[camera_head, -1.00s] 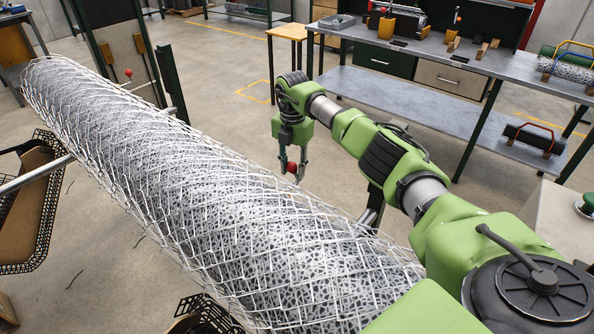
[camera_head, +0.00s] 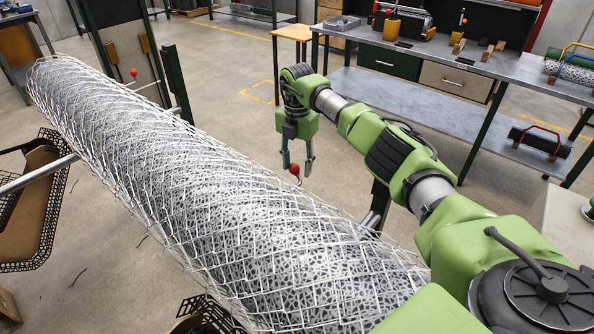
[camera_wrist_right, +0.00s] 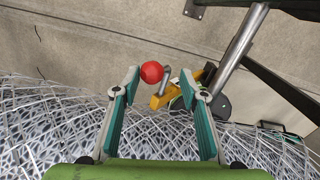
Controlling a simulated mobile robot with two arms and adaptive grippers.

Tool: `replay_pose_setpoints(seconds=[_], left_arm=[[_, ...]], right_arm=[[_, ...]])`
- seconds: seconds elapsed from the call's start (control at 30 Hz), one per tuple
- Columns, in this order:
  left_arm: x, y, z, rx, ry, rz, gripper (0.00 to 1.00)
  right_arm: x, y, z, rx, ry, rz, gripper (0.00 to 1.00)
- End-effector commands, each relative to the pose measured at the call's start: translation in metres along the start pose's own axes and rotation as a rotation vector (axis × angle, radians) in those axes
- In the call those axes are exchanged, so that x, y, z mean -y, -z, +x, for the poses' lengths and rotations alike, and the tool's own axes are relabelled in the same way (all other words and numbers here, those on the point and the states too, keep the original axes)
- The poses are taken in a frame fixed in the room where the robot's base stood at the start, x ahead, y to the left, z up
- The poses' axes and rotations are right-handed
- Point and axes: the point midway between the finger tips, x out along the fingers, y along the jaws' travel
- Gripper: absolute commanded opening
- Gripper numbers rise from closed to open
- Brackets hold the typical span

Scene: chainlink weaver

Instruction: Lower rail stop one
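A rail stop shows as a red ball knob (camera_head: 294,169) beyond the far side of the wire mesh roll. In the right wrist view the knob (camera_wrist_right: 151,72) sits on a bent grey rod (camera_wrist_right: 168,82) beside a yellow-orange part (camera_wrist_right: 170,93). My right gripper (camera_head: 297,172) is open and points down, with the knob seen between its fingertips. In the right wrist view my right gripper (camera_wrist_right: 160,76) has the knob nearer its left finger, with no clear contact. The stop's base is hidden behind the roll in the head view. My left gripper is out of view.
The long mesh roll (camera_head: 200,190) runs diagonally across the head view, close to my right gripper. Another red knob (camera_head: 133,72) stands beyond its far left end. A grey workbench (camera_head: 440,55) stands at the back right. Bare floor (camera_head: 225,115) lies between roll and bench.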

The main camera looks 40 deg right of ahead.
Motion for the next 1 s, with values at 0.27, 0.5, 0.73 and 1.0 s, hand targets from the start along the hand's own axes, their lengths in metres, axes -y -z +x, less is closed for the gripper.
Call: replay_pose_setpoints(seconds=[0.27, 0.5, 0.73, 1.0], left_arm=[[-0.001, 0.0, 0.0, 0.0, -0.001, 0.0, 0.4], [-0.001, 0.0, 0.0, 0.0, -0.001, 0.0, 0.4], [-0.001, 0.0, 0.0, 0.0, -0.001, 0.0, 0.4], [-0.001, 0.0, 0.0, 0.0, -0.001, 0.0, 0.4]], right_arm=[[-0.001, -0.001, -0.061, 0.001, -0.002, 0.001, 0.39], [-0.001, 0.0, -0.087, -0.002, 0.002, 0.0, 0.39], [-0.001, 0.001, -0.09, -0.003, 0.003, 0.0, 0.39], [-0.001, 0.001, -0.09, -0.003, 0.002, -0.001, 0.39]])
